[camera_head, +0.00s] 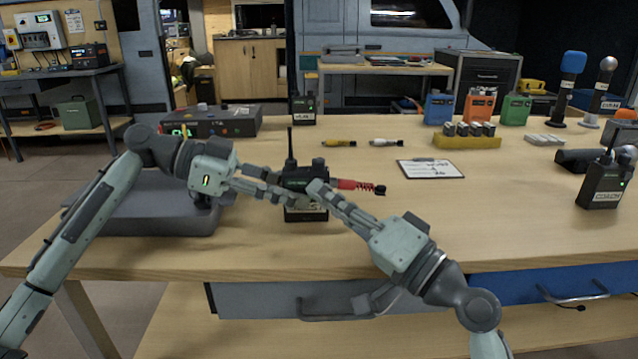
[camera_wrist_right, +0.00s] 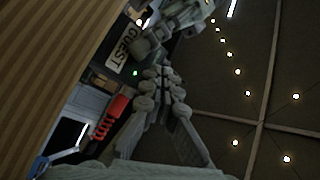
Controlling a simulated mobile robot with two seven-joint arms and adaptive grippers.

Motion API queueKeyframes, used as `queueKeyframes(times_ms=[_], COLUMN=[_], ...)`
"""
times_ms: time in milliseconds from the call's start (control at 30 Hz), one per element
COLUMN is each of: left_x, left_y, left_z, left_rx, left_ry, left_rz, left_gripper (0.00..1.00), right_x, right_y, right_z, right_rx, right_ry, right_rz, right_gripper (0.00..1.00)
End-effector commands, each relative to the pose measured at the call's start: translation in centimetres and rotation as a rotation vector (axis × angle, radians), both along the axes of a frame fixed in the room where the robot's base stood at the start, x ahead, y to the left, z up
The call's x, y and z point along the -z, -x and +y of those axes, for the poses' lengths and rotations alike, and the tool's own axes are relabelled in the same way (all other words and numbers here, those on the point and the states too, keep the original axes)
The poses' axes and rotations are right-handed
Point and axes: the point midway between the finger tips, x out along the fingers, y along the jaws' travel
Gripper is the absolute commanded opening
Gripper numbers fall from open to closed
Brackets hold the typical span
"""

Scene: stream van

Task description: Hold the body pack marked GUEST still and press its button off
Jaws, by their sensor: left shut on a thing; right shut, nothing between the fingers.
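The dark body pack (camera_head: 297,177) stands upright near the table's front middle, its thin antenna pointing up. Its label reads GUEST in the right wrist view (camera_wrist_right: 125,47), with a small green light lit beside it. My left gripper (camera_head: 281,194) is shut on the pack from the left. My right gripper (camera_head: 315,188) is shut and empty, its fingertips close to the pack's right front. Whether they touch it I cannot tell, and the button is not clearly visible.
A grey tray (camera_head: 150,222) lies under my left arm. A COACH pack (camera_head: 603,187) stands at right, another pack (camera_head: 303,108) at the back. A clipboard (camera_head: 430,168), yellow battery holder (camera_head: 467,141) and microphones (camera_head: 568,85) are farther back. The table's front right is clear.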

Motion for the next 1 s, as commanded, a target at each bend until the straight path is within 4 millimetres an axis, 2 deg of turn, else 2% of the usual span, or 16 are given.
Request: queueKeyframes(times_ms=[1000], left_x=[-0.1], left_y=[0.0], left_z=[0.0], left_rx=[0.001], left_ry=[0.002], left_rz=[-0.002], left_gripper=[0.0], right_x=[0.6], right_y=[-1.1], right_z=[-0.1], right_rx=[0.005], right_ry=[0.005], right_rz=[0.009], right_gripper=[0.0])
